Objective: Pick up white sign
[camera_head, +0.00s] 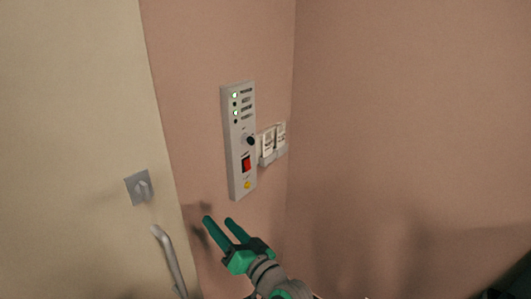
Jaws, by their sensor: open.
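Two small white signs stand side by side in a shallow grey holder (273,156) on the pinkish wall. The left white sign (267,143) and the right white sign (281,134) carry dark print too small to read. Their lower edges are hidden by the holder. My gripper (218,219) has green fingers, is open and has nothing between them. It is below and left of the signs in the picture, apart from them, with its fingers pointing up and left.
A door lock plate (139,188) and handle (168,258) are at lower left. The right wall (410,120) is bare.

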